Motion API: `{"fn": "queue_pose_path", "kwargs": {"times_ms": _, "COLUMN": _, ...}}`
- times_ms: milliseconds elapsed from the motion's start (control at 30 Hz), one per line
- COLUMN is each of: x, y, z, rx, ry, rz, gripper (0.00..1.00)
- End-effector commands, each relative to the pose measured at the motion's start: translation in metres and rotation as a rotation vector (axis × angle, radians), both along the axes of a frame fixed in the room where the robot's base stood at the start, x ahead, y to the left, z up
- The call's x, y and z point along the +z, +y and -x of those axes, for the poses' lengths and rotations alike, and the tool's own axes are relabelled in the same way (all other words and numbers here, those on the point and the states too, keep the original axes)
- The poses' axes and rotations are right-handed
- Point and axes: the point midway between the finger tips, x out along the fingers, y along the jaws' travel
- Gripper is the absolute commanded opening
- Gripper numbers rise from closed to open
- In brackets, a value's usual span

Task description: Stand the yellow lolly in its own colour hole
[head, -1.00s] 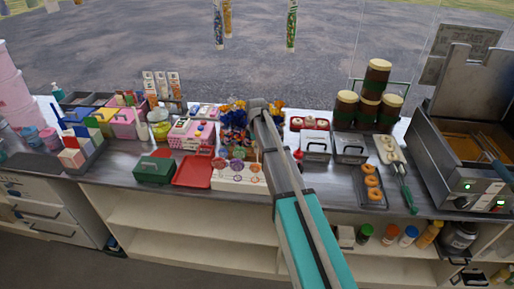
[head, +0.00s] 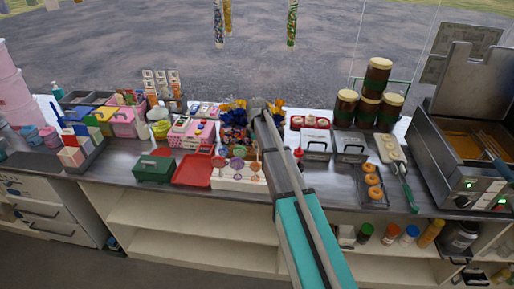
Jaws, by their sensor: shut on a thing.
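A white lolly stand (head: 228,183) sits near the front edge of the counter, just left of my arm. Several round lollies stand at it, among them a dark red one (head: 218,162), a purple one (head: 237,164) and an orange one (head: 255,167). I cannot make out the yellow lolly or the colours of the holes at this size. My arm reaches up over the counter to the right of the stand. My gripper is hidden behind the arm, so its jaws and anything in them do not show.
A red tray (head: 192,171) and a dark green box (head: 153,168) lie left of the stand. Blue and orange wrapped sweets (head: 235,117) are behind it. A tray of doughnuts (head: 372,184), stacked jars (head: 372,105) and a fryer (head: 455,150) stand to the right.

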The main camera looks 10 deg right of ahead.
Motion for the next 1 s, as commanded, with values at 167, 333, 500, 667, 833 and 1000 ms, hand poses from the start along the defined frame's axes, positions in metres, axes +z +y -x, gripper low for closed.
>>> {"fn": "queue_pose_path", "kwargs": {"times_ms": 167, "x": 0.0, "y": 0.0, "z": 0.0, "rx": 0.0, "ry": 0.0, "rz": 0.0, "gripper": 0.0}}
{"fn": "queue_pose_path", "kwargs": {"times_ms": 333, "x": 0.0, "y": 0.0, "z": 0.0, "rx": 0.0, "ry": 0.0, "rz": 0.0, "gripper": 0.0}}
{"fn": "queue_pose_path", "kwargs": {"times_ms": 500, "x": -0.003, "y": 0.0, "z": 0.0, "rx": 0.0, "ry": 0.0, "rz": 0.0, "gripper": 0.0}}
{"fn": "queue_pose_path", "kwargs": {"times_ms": 667, "x": -0.009, "y": 0.0, "z": 0.0, "rx": 0.0, "ry": 0.0, "rz": 0.0, "gripper": 0.0}}
{"fn": "queue_pose_path", "kwargs": {"times_ms": 833, "x": -0.012, "y": 0.0, "z": 0.0, "rx": 0.0, "ry": 0.0, "rz": 0.0, "gripper": 0.0}}
{"fn": "queue_pose_path", "kwargs": {"times_ms": 1000, "x": -0.012, "y": 0.0, "z": 0.0, "rx": 0.0, "ry": 0.0, "rz": 0.0, "gripper": 0.0}}
